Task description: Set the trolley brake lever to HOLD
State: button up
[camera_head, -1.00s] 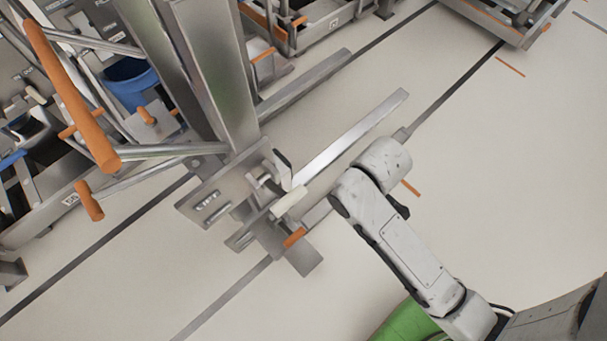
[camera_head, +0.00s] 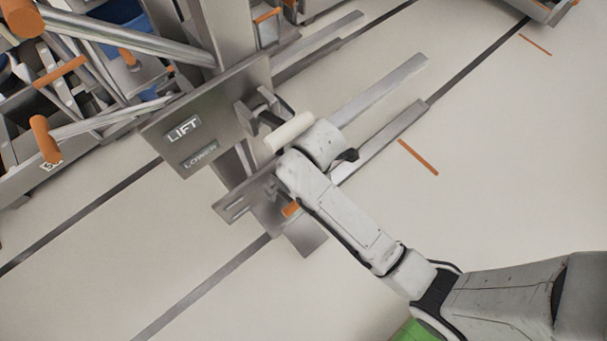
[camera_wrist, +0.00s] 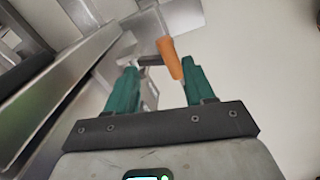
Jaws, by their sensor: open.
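A lever with an orange grip (camera_wrist: 170,57) shows in the wrist view, at the far end of my gripper. I take it for the brake lever, but no HOLD label is readable. My gripper (camera_wrist: 158,72) has green fingers spread apart, with the orange grip between or just beyond their tips, nearer the right finger. I cannot tell whether they touch. In the head view a small orange part (camera_head: 291,209), probably the same lever, shows low on the trolley beside my wrist. My fingers are hidden there behind my arm.
A metal plate (camera_head: 222,118) labelled LIFT and LOWER stands left of my wrist. A white handle (camera_head: 290,132) lies very close to my wrist. Metal rails (camera_head: 380,95) run to the upper right. Orange-ended bars (camera_head: 45,139) stand at left. Open floor (camera_head: 480,180) lies right.

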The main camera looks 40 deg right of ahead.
aim_at(284, 195)
jog(key=shift+w+a+f+n+g, duration=0.15)
jog(key=shift+a+f+n+g, duration=0.3)
jog(key=shift+n, duration=0.65)
jog(key=shift+a+f+n, duration=0.1)
jog(key=shift+f+n, duration=0.2)
jog(key=shift+f, duration=0.2)
jog(key=f+b, duration=0.1)
jog(key=f, duration=0.2)
jog(key=f+b, duration=0.2)
jog(key=f, duration=0.2)
jog(key=f+b, duration=0.2)
jog(key=f, duration=0.1)
jog(key=shift+w+f, duration=0.2)
jog(key=shift+w, duration=0.05)
grip_shut()
